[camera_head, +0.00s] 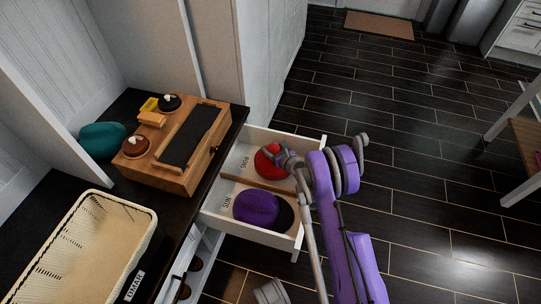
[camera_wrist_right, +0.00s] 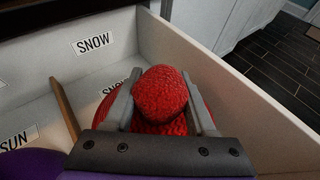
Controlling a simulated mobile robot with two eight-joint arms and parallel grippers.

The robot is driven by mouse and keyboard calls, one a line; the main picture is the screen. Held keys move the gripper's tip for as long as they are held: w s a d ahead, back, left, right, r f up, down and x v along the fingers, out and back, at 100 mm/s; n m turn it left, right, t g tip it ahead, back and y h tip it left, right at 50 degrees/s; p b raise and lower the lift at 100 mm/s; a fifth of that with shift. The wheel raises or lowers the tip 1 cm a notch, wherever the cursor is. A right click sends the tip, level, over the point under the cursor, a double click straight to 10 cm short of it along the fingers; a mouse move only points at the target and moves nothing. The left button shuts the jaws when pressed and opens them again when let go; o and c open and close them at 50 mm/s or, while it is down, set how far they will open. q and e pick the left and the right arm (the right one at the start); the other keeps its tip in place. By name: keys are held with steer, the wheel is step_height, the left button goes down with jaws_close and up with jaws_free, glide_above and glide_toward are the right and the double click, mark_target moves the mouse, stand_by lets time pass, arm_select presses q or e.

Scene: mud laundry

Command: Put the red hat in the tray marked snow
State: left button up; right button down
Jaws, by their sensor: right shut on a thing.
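The red hat (camera_head: 265,163) is in the snow compartment of the open white drawer, whose divider (camera_head: 262,184) shows in the head view. My right gripper (camera_head: 280,152) reaches it from the right. In the right wrist view the red hat (camera_wrist_right: 160,93) has its rounded knob between the two fingers of my right gripper (camera_wrist_right: 160,100), which are shut on it. The tray's SNOW label (camera_wrist_right: 94,42) is on the wall beside it, and a second SNOW label is partly hidden. I cannot tell whether the hat touches the tray floor.
A purple hat (camera_head: 256,207) lies in the SUN compartment beside something black. A wooden box (camera_head: 178,150), teal hat (camera_head: 101,138) and cream basket (camera_head: 93,236) stand on the dark counter. The drawer's right wall (camera_wrist_right: 240,110) is close to my right gripper.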

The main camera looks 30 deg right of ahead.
steer(key=shift+f+b, duration=0.4)
steer(key=shift+f, duration=1.3)
steer(key=shift+f, duration=0.1)
steer(key=shift+c, duration=1.1)
jaws_free()
steer(key=shift+s+r, duration=0.25)
steer(key=p+v, duration=0.1)
steer(key=v, duration=0.6)
steer(key=shift+p, duration=0.4)
